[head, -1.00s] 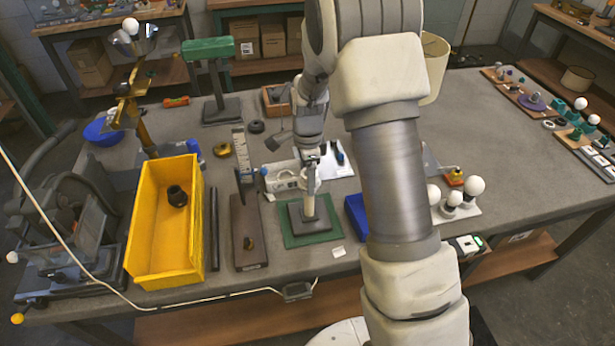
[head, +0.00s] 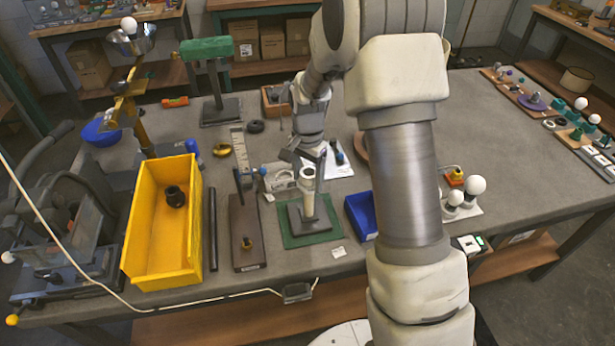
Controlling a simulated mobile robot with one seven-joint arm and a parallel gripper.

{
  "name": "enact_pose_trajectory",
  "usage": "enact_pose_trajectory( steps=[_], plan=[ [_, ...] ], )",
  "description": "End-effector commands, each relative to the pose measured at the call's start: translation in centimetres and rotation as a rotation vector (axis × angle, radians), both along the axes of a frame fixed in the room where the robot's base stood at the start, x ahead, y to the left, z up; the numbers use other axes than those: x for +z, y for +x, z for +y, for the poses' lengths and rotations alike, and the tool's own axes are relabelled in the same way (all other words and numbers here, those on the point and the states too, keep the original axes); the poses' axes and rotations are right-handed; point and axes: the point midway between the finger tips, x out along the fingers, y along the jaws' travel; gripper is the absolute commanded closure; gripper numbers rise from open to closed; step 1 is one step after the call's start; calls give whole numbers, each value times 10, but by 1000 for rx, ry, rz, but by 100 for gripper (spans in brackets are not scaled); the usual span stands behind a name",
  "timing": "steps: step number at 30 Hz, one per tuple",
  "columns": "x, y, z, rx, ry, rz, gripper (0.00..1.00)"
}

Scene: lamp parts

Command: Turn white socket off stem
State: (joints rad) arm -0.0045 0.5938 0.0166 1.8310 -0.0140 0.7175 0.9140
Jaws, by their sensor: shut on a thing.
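The lamp stem (head: 309,205) stands upright on a dark square base (head: 296,217), which rests on a green mat (head: 290,240). The white socket (head: 307,174) is at the top of the stem, with its open mouth facing up. My gripper (head: 314,168) reaches in from behind and above and is shut on the socket. Its fingers are small and partly hidden here, so the exact contact is hard to see. I cannot tell whether the socket is still threaded on the stem.
A yellow bin (head: 132,240) holding a black part (head: 175,196) stands left. A brown board (head: 240,215) and dark bar (head: 212,230) lie between. A small blue bin (head: 359,222) is just right of the mat. White bulbs (head: 475,185) stand farther right, beyond my arm.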

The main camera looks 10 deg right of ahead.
Motion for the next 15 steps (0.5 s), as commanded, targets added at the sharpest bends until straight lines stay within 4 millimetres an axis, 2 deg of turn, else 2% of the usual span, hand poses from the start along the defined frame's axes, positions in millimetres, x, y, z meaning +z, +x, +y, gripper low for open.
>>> enact_pose_trajectory(
  steps=[9,15],
  plan=[
    [2,0,-2,393,0,-3,96],
    [2,-1,-3,517,-1,-3,96]
  ],
)
